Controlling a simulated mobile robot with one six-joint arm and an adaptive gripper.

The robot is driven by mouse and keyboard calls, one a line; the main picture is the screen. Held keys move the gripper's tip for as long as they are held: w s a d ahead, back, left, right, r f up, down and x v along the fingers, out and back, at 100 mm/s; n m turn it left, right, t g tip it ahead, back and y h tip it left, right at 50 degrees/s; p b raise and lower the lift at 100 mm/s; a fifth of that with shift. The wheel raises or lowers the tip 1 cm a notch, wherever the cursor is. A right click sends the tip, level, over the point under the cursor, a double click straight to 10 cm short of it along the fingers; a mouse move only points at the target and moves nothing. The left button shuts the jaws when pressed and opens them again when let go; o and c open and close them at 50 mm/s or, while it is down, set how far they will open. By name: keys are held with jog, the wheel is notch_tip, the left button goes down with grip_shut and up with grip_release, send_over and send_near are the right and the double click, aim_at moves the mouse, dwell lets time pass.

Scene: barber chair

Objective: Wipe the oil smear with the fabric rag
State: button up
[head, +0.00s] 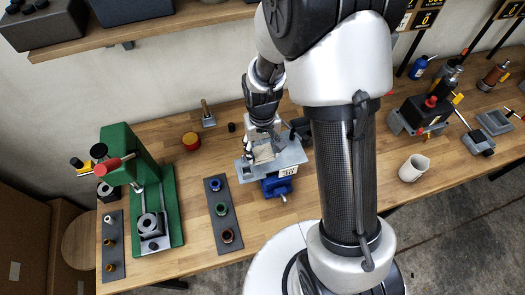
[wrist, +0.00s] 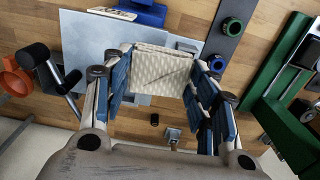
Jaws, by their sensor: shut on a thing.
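My gripper (head: 264,143) points down over the middle of the bench. In the wrist view my gripper (wrist: 159,66) is shut on a cream, ribbed fabric rag (wrist: 160,72), which spans between its blue-padded fingers. The rag also shows as a pale patch in the head view (head: 264,153). A grey metal plate (wrist: 88,38) lies under the rag, above a blue vise (head: 277,187). I cannot tell whether the rag touches the plate. No oil smear can be made out; the rag and gripper hide part of the plate.
A green press (head: 122,160) stands at the left. A dark strip with several coloured rings (head: 222,209) lies left of the vise. A shelf (head: 140,30) overhangs the back wall.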

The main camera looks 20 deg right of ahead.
jog(key=shift+r+p, duration=0.9)
jog(key=shift+r, duration=0.65)
